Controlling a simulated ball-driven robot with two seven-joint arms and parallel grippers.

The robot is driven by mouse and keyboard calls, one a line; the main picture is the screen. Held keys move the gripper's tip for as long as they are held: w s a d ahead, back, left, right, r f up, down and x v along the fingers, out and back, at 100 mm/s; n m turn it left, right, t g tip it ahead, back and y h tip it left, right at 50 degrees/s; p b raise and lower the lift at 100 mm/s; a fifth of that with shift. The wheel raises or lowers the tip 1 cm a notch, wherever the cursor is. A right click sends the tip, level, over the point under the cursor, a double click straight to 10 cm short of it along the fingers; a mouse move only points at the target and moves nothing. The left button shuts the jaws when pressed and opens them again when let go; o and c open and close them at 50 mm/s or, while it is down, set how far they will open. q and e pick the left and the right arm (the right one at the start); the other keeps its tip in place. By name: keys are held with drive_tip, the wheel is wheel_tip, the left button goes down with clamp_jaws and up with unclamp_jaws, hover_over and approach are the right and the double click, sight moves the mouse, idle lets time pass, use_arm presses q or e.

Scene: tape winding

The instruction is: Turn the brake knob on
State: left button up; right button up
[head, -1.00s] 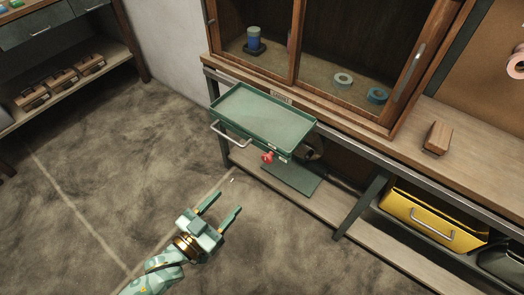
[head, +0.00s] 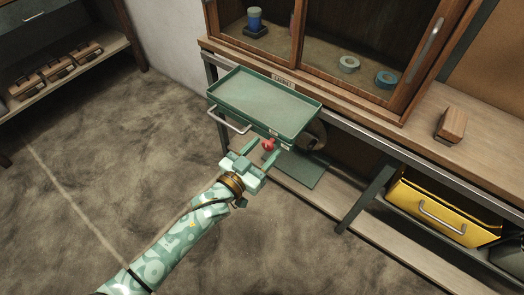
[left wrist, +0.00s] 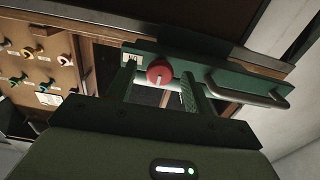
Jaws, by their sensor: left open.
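The red brake knob (head: 268,145) sits on the front side of the green tray unit (head: 229,91), below its rim. In the left wrist view the knob (left wrist: 159,72) is round and red with a pale bar on its face. My left gripper (head: 262,150) is open in front of the knob. In the left wrist view its two fingers (left wrist: 158,88) stand on either side of the knob, with gaps between. I cannot tell how deep the knob lies between the fingertips. My right gripper is not in view.
A metal handle (head: 229,126) juts from the tray's front, left of the knob. A wooden cabinet (head: 301,38) stands behind on the bench. A yellow drawer (head: 437,209) is at the lower right. The floor at left is clear.

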use_arm(q)
drive_tip(key=c, duration=1)
drive_tip(key=shift+o, duration=0.2)
drive_tip(key=shift+m, duration=0.3)
drive_tip(key=shift+r+m+p, duration=0.1)
drive_tip(key=shift+m+p, duration=0.45)
drive_tip(key=shift+m, duration=0.65)
drive_tip(key=m, duration=0.3)
drive_tip(key=shift+m, duration=0.3)
drive_tip(key=m, duration=0.5)
drive_tip(key=shift+m, duration=0.3)
drive_tip(key=m, duration=0.5)
drive_tip(key=shift+m+b, duration=0.3)
drive_tip(key=shift+b, duration=0.05)
